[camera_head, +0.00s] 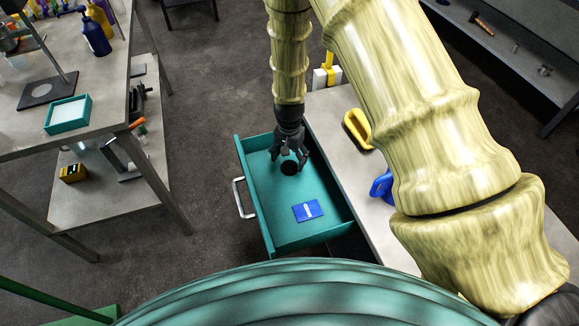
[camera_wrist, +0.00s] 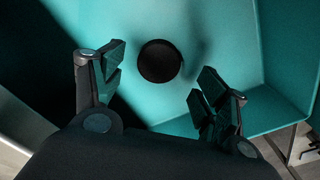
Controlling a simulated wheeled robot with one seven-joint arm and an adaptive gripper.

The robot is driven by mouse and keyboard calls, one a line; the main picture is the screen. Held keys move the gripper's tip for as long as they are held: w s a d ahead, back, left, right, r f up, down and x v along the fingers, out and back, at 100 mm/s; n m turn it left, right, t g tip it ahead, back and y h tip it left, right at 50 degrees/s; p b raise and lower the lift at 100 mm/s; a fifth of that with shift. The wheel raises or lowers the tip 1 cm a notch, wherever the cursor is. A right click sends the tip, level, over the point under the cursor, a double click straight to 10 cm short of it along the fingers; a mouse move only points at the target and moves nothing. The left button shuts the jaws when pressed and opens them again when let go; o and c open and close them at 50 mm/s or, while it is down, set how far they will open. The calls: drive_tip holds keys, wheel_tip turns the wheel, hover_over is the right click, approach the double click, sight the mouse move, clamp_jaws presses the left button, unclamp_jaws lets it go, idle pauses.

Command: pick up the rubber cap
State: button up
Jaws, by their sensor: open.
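The rubber cap (camera_head: 289,167) looks like a small black disc lying on the floor of an open teal drawer (camera_head: 262,215). In the wrist view the cap (camera_wrist: 159,61) shows as a round black disc, upper centre, beyond the fingertips. My gripper (camera_head: 289,160) points down into the drawer, over or just behind the cap. In the wrist view my gripper (camera_wrist: 160,75) has its two fingers spread wide with nothing between them. The cap is not touched by either finger in that view. The exact height above it is hard to tell.
A blue flat packet (camera_head: 308,210) lies in the drawer's front part. The drawer walls rise around my gripper, with a handle (camera_head: 243,198) on the left.

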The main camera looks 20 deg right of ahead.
sight(290, 166)
drive_tip(key=shift+s+f, duration=0.1)
drive_tip(key=shift+f, duration=1.55)
drive_tip(key=c, duration=1.1)
